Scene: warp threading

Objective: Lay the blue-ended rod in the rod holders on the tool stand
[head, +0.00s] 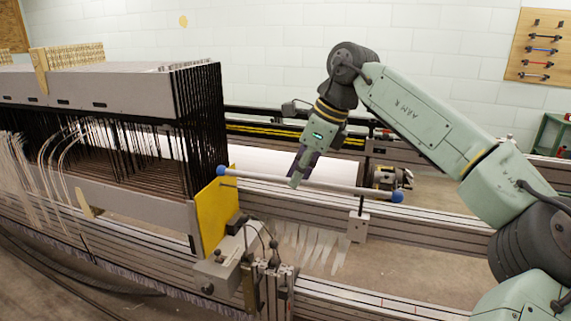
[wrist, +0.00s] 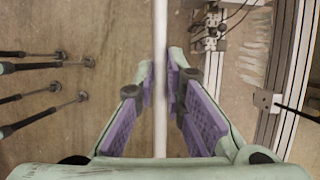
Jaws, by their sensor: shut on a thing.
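The blue-ended rod (head: 345,188) is pale and slim, with a blue ball at each end. In the head view it hangs above the loom's front rail, nearly level, its right end a little lower in the picture. My gripper (head: 295,179) is shut on it left of its middle. In the wrist view the rod (wrist: 160,75) runs between the two purple-padded fingers (wrist: 160,72); its ends are out of that view. I cannot clearly make out the tool stand or its rod holders.
The loom's harness block (head: 110,90) and a yellow plate (head: 215,215) stand close to the rod's left end. A small block with a thin post (head: 358,227) is on the rail below the rod.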

